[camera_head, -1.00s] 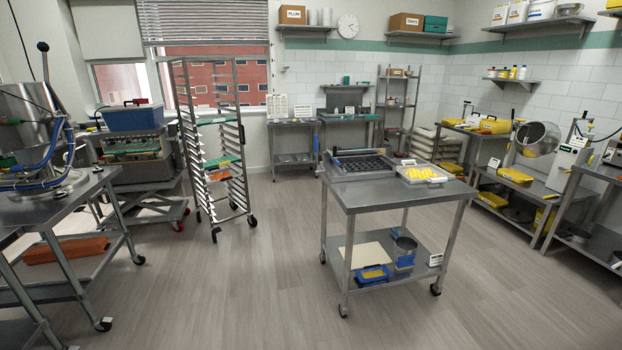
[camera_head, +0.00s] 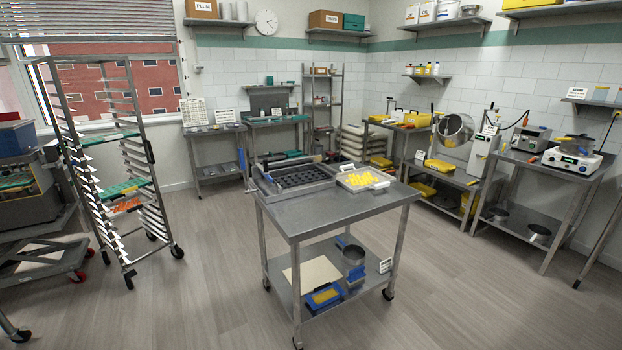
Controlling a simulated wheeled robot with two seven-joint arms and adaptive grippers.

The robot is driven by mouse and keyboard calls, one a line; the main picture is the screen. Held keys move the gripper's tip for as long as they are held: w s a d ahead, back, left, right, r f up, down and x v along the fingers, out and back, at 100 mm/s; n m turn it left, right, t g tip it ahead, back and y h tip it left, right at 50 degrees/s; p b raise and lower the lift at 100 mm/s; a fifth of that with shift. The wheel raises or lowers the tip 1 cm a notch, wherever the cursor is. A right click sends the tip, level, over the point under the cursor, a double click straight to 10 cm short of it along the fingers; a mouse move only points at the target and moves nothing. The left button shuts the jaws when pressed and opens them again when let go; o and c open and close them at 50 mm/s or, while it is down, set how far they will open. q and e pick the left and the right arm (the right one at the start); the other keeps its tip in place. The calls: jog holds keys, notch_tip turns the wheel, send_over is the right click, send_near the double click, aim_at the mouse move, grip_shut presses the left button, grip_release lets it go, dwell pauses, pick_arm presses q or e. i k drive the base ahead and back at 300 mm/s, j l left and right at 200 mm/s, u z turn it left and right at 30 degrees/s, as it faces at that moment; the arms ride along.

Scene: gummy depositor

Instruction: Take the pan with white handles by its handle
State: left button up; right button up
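A shallow light-coloured pan (camera_head: 346,184) of yellow pieces sits on the top of the steel cart, at its back right. A white handle (camera_head: 380,185) shows on its near right side; the far side is too small to make out. A grey tray with dark cavities (camera_head: 300,180) lies to its left on the same cart top. Neither of my grippers is in view.
The steel cart (camera_head: 330,209) has open floor in front and at both sides. A tall rack (camera_head: 120,165) stands left; benches line the right wall.

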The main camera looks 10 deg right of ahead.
aim_at(363, 179)
jog(key=i+z, duration=0.3)
jog(key=z, duration=0.15)
jog(key=i+z, duration=0.3)
jog(key=z, duration=0.15)
jog(key=i+l+z, duration=0.1)
jog(key=i+z, duration=0.45)
jog(key=i+l+u, duration=0.1)
jog(key=i, duration=0.3)
jog(key=i+l+u, duration=0.15)
jog(key=i+l, duration=0.15)
jog(key=i+l+u, duration=0.65)
jog(key=l, duration=0.25)
jog(key=i+l+u, duration=0.15)
jog(key=l, duration=0.25)
jog(key=i+l+u, duration=0.1)
jog(key=l, duration=0.3)
